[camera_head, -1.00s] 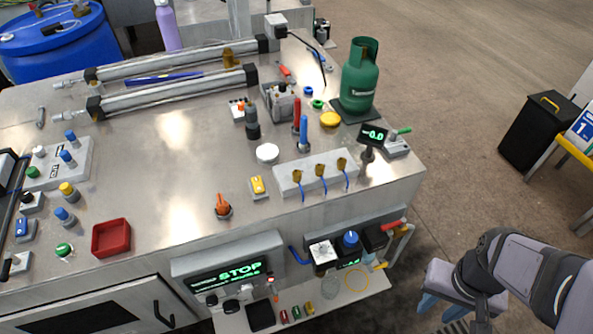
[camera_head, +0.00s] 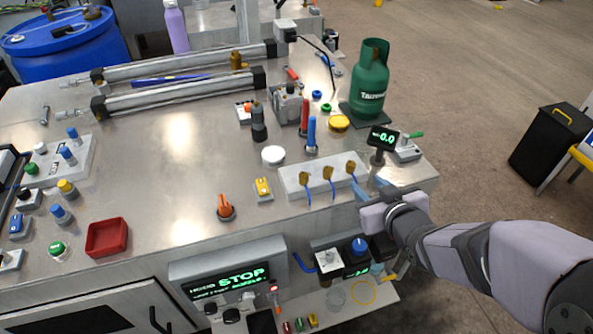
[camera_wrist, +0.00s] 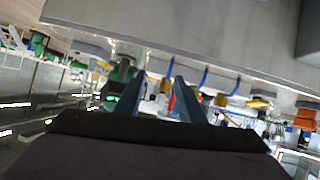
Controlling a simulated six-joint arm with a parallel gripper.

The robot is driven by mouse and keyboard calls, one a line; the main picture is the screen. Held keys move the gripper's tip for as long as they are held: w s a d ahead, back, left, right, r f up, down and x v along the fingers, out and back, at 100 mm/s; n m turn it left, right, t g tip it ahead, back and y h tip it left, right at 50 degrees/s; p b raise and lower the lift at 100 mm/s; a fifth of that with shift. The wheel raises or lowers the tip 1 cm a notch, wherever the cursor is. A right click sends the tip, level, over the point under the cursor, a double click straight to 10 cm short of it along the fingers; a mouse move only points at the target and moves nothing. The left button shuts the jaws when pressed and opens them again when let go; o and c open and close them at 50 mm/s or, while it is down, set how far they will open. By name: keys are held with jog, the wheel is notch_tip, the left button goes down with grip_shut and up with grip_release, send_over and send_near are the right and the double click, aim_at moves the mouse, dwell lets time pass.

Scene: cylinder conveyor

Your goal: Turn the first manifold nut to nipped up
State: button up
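The manifold is a pale block (camera_head: 318,180) at the right of the bench in the head view. Three brass nuts stand in a row on it: left (camera_head: 304,179), middle (camera_head: 328,173) and right (camera_head: 351,167), with blue hoses running down. I see no marking that tells which is first. My gripper (camera_head: 374,190) is just right of the manifold by the bench's front edge, apart from the nuts. In the wrist view its two fingers (camera_wrist: 158,88) are spread with nothing held. Brass nuts (camera_wrist: 220,100) show beyond them, small and partly hidden.
A small display (camera_head: 383,138) reading 0.0 and a green-handled lever block (camera_head: 408,150) stand behind my gripper. A green gas bottle (camera_head: 369,85) is farther back. A yellow switch (camera_head: 263,188) sits left of the manifold. Below is a shelf with a blue-knobbed unit (camera_head: 358,247).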

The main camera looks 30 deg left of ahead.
aim_at(295, 172)
jog(key=s+a+r+n+y, duration=0.1)
jog(key=a+y, duration=0.1)
jog(key=a, duration=0.1)
jog(key=s+a+r+n+y+b, duration=0.1)
jog(key=s+a+y, duration=0.1)
jog(key=a, duration=0.2)
jog(key=s+a+r+n+g+y+b, duration=0.1)
jog(key=a, duration=0.2)
jog(key=shift+s+a+r+y, duration=0.1)
jog(key=shift+s+a+y, duration=0.15)
jog(key=shift+a+y, duration=0.15)
jog(key=f+b, duration=0.1)
jog(key=f+y+b, duration=0.1)
jog(key=a+f+b, duration=0.1)
jog(key=shift+s+y, duration=0.35)
jog(key=shift+y, duration=0.05)
jog(key=shift+s+d+f+b, duration=0.1)
jog(key=shift+f+b, duration=0.05)
jog(key=shift+b, duration=0.2)
jog(key=shift+p+x, duration=0.95)
jog(key=shift+x, duration=2.75)
grip_shut()
